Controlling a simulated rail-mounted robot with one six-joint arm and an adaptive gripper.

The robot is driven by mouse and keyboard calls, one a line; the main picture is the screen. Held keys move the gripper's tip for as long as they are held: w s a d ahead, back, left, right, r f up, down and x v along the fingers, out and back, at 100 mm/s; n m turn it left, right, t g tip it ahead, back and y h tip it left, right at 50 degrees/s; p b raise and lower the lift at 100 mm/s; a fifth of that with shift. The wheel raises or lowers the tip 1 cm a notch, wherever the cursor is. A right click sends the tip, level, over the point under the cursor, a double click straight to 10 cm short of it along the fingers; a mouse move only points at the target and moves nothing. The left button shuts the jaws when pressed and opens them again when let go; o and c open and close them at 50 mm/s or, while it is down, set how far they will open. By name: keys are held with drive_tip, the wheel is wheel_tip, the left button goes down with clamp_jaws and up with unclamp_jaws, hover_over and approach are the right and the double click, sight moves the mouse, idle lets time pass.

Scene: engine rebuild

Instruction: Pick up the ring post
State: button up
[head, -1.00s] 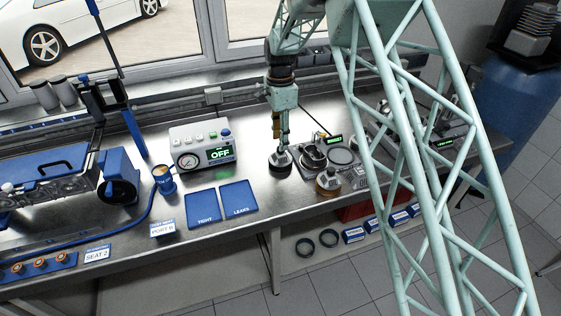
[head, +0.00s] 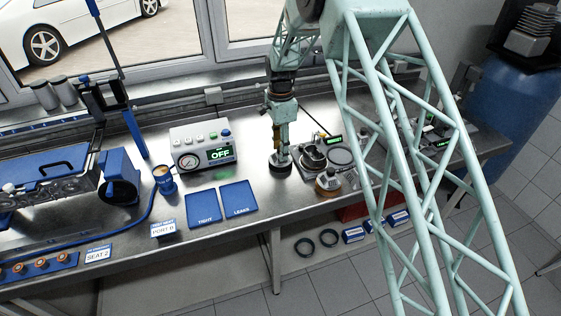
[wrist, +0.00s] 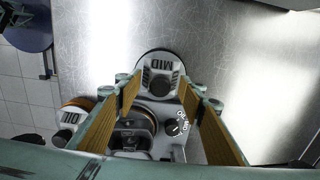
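The ring post marked MID (wrist: 162,76) has a pale block top with a black knob and stands on a round dark base on the bench. In the head view its base (head: 280,169) shows below my gripper (head: 280,155), which hides most of the post. In the wrist view my gripper (wrist: 160,84) is open, with its two tan-padded fingers on either side of the post's top. The tips are close to its sides; I cannot tell whether they touch. A second post marked OIL (wrist: 72,114), with a copper-coloured base, stands apart; the head view shows it too (head: 328,183).
A grey fixture with a dial (head: 313,158) stands close to the right of the post. The OFF tester (head: 203,150) and blue TIGHT (head: 203,207) and LEAKS (head: 239,197) mats lie to the left. Bare bench (head: 250,125) is behind.

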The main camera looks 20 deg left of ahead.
drive_tip(key=shift+f, duration=0.15)
drive_tip(key=shift+c, duration=0.7)
clamp_jaws()
